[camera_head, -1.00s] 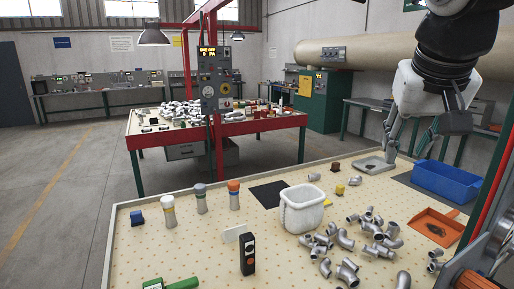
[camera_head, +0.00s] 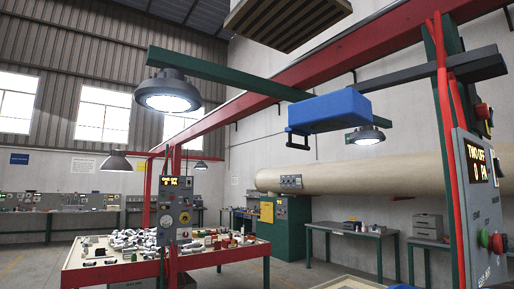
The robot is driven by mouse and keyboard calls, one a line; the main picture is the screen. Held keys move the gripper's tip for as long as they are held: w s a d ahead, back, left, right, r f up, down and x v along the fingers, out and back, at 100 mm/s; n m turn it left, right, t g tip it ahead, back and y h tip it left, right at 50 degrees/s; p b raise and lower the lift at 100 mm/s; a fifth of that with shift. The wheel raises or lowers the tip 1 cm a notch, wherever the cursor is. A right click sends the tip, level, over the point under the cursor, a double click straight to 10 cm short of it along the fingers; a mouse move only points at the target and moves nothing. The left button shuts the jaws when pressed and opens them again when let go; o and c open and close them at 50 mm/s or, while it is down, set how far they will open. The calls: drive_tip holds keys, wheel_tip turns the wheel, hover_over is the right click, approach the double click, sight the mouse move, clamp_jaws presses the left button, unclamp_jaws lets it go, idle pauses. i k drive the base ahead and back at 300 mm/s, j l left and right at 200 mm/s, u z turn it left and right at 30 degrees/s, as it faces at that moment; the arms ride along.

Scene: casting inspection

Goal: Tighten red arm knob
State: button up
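A long red overhead arm (camera_head: 345,52) crosses the upper part of the head view, from the upper right down toward the left. A green post (camera_head: 446,70) with red tubes stands at the right, and a dark grey bar (camera_head: 435,72) and a green bar (camera_head: 225,72) run near the red arm. A red round part (camera_head: 482,110) sits at the right edge by the post; I cannot tell if it is the knob. My gripper is out of view.
A grey control panel (camera_head: 480,215) with red and green buttons stands close at the right. A blue box (camera_head: 328,110) and a lamp (camera_head: 167,92) hang overhead. A red table (camera_head: 112,270) with castings stands at the lower left, with another control panel (camera_head: 174,210).

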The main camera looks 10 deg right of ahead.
sight(483, 111)
drive_tip(key=z, duration=1.1)
